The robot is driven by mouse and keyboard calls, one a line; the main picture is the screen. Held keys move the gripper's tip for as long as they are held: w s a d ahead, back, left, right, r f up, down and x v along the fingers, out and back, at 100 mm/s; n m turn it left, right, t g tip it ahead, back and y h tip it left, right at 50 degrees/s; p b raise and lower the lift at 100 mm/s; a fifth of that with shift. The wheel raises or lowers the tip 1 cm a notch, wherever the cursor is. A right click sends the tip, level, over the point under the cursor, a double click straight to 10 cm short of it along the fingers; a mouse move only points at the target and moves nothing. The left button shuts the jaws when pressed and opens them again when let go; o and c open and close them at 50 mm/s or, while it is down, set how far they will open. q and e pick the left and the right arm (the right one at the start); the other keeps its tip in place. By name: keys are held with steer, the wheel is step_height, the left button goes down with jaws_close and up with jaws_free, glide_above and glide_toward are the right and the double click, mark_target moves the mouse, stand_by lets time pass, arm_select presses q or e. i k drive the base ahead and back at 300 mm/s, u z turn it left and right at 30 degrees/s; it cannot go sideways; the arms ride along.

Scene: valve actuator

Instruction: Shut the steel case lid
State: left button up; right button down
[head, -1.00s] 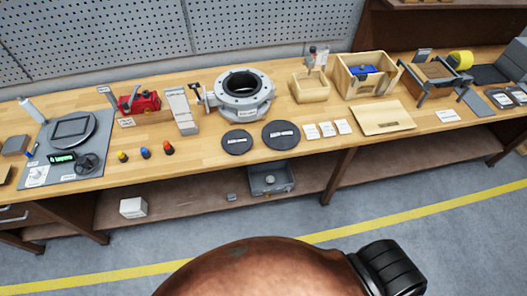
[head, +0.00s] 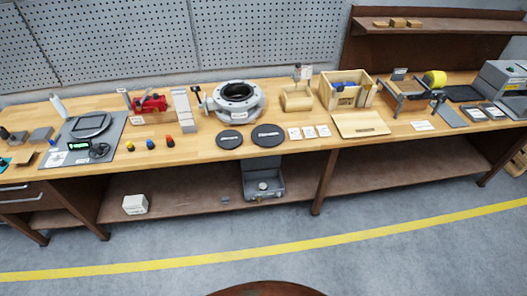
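A grey metal case (head: 264,188), which looks like the steel case, stands on the lower shelf under the middle of the bench. A grey panel (head: 262,165) rises upright at its back edge, so its lid appears open. A round pale part shows inside or on its front; the detail is too small to tell. Neither of my grippers is in the head view.
The wooden bench top (head: 210,140) overhangs the case. On the lower shelf (head: 180,190) a white box (head: 135,204) stands to the left. A table leg (head: 323,185) stands to the right.

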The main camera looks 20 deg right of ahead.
mark_target(269, 162)
steer(key=z, duration=0.55)
steer(key=i, duration=0.75)
steer(key=z, duration=0.5)
steer(key=i, duration=0.7)
steer(key=u, duration=0.8)
steer(key=i, duration=0.6)
steer(key=u, duration=0.45)
